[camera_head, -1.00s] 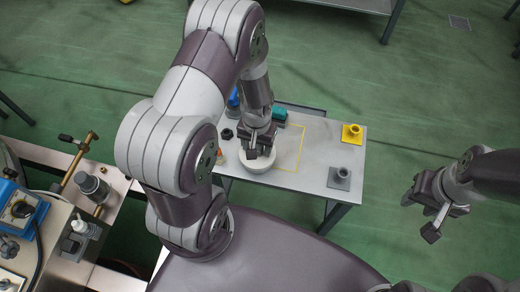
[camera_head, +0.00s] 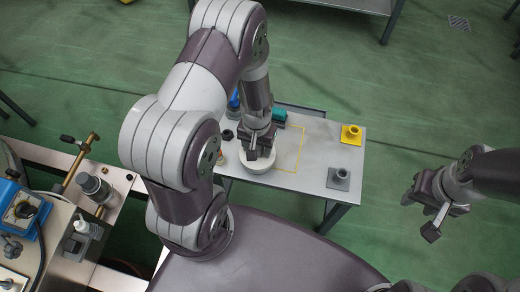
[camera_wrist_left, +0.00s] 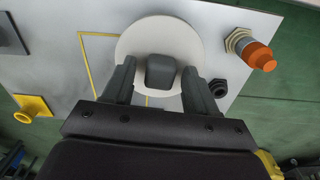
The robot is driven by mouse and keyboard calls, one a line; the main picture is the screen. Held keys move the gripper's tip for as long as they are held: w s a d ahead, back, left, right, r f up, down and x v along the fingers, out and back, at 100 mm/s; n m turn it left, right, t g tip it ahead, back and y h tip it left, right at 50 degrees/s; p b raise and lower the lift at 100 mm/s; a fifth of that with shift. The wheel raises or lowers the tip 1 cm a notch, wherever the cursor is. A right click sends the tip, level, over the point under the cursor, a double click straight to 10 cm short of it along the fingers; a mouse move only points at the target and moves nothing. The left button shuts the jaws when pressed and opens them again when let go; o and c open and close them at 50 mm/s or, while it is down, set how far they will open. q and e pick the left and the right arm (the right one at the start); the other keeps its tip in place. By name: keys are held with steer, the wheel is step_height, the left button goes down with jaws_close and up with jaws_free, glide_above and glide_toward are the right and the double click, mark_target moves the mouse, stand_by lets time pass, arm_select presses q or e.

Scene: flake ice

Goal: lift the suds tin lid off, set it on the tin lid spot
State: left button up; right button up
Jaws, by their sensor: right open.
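The suds tin's lid is a round white disc (camera_wrist_left: 138,40) with a dark grey block-shaped knob (camera_wrist_left: 160,71). In the head view the white round tin with its lid (camera_head: 267,168) stands at the table's near left part, partly hidden by my gripper. My left gripper (camera_head: 259,153) points down over the lid. In the left wrist view its fingers (camera_wrist_left: 158,85) stand open on both sides of the knob, with a small gap at each side. A thin yellow outline (camera_head: 301,150) lies on the table to the right of the tin. My right gripper (camera_head: 426,212) is open and empty, off the table's right side.
The grey table (camera_head: 318,165) also holds a yellow fitting (camera_head: 351,134) and a grey fitting (camera_head: 339,178) at right. A teal item (camera_head: 279,115) stands behind my left gripper. An orange-capped fitting (camera_wrist_left: 257,54) and a black nut (camera_wrist_left: 218,88) are near the lid.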

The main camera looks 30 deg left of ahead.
mark_target(257, 148)
arm_select(q)
jaws_close()
steer(key=shift+r+p, duration=0.45)
steer(key=shift+p, duration=0.05)
step_height(257, 148, up, 4)
steer(key=p, duration=0.4)
stand_by(0.4)
steer(key=shift+f, duration=0.1)
